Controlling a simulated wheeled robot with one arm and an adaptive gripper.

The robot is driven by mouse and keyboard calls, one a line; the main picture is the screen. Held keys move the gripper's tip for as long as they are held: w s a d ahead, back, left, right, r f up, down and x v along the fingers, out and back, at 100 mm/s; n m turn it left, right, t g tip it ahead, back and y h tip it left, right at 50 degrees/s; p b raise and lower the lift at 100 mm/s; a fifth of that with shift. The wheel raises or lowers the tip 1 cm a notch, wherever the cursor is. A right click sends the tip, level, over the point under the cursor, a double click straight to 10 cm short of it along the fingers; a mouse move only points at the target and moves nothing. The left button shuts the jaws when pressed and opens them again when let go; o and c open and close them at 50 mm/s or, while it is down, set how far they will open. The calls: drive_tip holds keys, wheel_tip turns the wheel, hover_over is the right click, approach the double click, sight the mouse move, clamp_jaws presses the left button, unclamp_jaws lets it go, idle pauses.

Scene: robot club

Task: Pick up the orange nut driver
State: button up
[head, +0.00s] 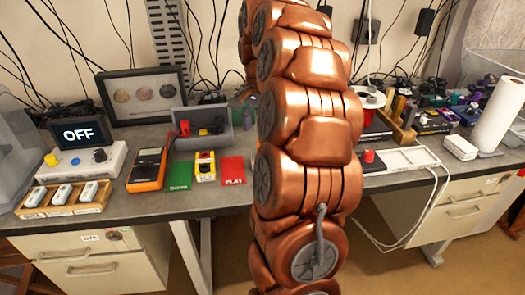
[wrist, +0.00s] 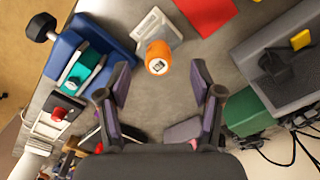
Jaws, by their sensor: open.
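An orange round-ended thing (wrist: 158,56) with a pale label on its end shows at the upper middle of the wrist view, seen nearly end-on. It looks like the orange nut driver's handle, but its shaft is not visible. A pale holder or plate (wrist: 155,28) lies beside and partly behind it; I cannot tell whether they touch. My gripper (wrist: 159,82) is open and empty, its two dark fingers spread wide, with the orange thing just beyond and between them. In the head view my arm hides this part of the bench and my gripper.
In the wrist view, a blue holder with a teal item (wrist: 80,70) stands left and a grey bin (wrist: 248,58) right. A red mat (head: 232,170), an orange multimeter (head: 147,168) and a paper roll (head: 498,116) are on the bench. Bare grey surface lies around the orange thing.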

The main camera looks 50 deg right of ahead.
drive_tip(key=shift+d+f+m, duration=0.2)
drive_tip(key=shift+d+m, duration=0.1)
drive_tip(key=shift+d, duration=0.45)
drive_tip(key=shift+f+p, duration=1.2)
drive_tip(key=shift+f, duration=2.6)
clamp_jaws()
drive_tip(key=shift+w+r, duration=0.1)
drive_tip(key=shift+r+b, duration=1.15)
drive_tip(key=shift+r, duration=3.8)
